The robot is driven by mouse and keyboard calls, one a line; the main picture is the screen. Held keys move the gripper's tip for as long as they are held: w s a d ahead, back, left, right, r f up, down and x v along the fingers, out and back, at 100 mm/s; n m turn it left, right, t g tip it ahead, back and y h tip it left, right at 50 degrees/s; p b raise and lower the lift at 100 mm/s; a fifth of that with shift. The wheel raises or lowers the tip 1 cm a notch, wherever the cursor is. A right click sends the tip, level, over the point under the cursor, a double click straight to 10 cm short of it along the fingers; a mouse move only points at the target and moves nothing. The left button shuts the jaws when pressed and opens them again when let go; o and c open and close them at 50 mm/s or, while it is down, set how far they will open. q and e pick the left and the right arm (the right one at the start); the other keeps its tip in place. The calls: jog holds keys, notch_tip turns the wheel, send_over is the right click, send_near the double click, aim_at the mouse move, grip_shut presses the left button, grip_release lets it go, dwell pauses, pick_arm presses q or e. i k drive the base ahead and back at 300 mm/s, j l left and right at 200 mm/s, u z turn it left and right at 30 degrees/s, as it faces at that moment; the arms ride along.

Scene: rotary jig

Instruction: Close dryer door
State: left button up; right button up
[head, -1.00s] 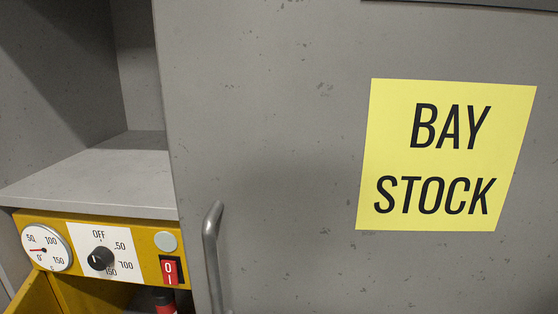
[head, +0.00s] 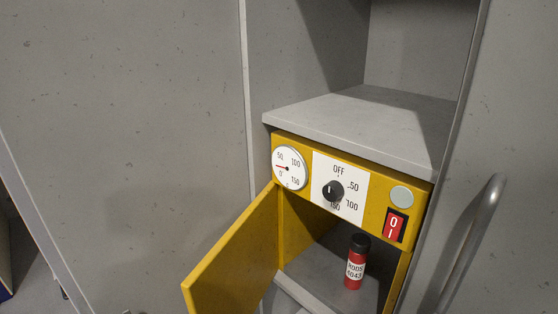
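The yellow dryer (head: 376,188) sits under a grey shelf in the cabinet bay. Its yellow door (head: 236,256) is hinged at the left and stands open, swung out toward me. Inside the dryer, a red canister (head: 355,266) with a black cap and a white label reading "RODS 4043" stands upright. The front panel holds a round gauge (head: 289,168) with its needle near 0, a black dial (head: 333,191) and a red rocker switch (head: 395,225). Neither of my grippers shows in the head view.
A grey shelf top (head: 360,122) lies bare above the dryer. A grey cabinet door (head: 520,150) with a metal bar handle (head: 470,245) stands at the right. A broad grey panel (head: 120,130) fills the left. Floor shows at the lower left.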

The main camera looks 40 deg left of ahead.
aim_at(232, 277)
jog(key=k+j, duration=0.15)
jog(key=j, duration=0.2)
jog(key=k+j, duration=0.1)
jog(key=j, duration=0.3)
jog(key=k+j, duration=0.15)
jog(key=j, duration=0.2)
jog(key=k+j+z, duration=0.1)
jog(key=j, duration=0.3)
jog(key=k+j, duration=0.15)
jog(key=j, duration=0.2)
jog(key=k+j, duration=0.15)
jog(key=j, duration=0.2)
